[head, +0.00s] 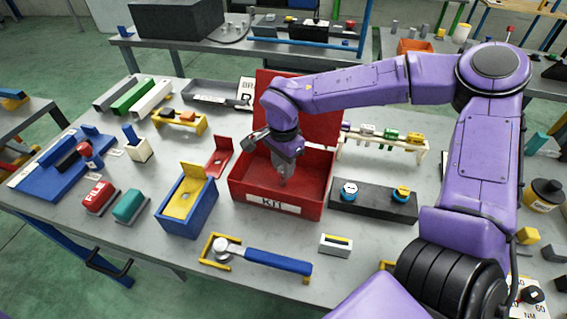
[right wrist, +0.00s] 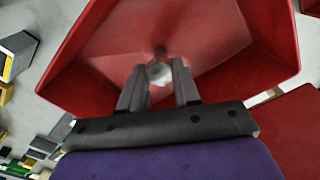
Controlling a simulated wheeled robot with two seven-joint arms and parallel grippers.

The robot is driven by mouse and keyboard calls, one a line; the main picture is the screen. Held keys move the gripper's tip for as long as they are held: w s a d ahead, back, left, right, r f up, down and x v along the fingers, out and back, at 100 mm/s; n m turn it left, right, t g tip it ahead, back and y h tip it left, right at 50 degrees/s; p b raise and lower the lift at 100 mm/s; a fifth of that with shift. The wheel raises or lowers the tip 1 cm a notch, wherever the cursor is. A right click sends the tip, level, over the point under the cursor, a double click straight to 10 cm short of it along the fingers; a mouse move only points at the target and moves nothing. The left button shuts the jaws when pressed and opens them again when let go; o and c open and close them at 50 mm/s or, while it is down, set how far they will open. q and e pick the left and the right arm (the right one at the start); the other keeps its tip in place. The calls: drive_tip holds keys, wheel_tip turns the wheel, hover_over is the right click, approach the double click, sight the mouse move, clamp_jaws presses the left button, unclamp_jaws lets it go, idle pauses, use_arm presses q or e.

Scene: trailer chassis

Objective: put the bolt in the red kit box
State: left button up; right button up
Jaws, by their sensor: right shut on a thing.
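The red kit box (head: 250,199) stands open on the grey table, its lid raised at the back and a KIT label on its front. My right gripper (head: 283,178) reaches down inside the box from above. In the right wrist view my right gripper (right wrist: 159,80) has its fingers shut on a small pale, round-ended piece, the bolt (right wrist: 158,72). The box's red floor and walls (right wrist: 80,65) surround it there. The bolt is small and mostly hidden, so I cannot tell if it touches the floor. My left gripper is not in view.
A blue box with a yellow lid (head: 186,205) stands left of the kit box. A black block with two knobs (head: 372,205) and a rack of small coloured parts (head: 382,140) are to the right. A blue-handled tool (head: 270,262) lies in front.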

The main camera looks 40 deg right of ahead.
drive_tip(key=o, duration=0.9)
drive_tip(key=shift+w+f, duration=0.1)
drive_tip(key=shift+w, duration=0.05)
drive_tip(key=shift+s, duration=0.2)
wheel_tip(320, 180, up, 12)
drive_tip(key=shift+r+b, duration=0.25)
drive_tip(key=shift+b, duration=0.05)
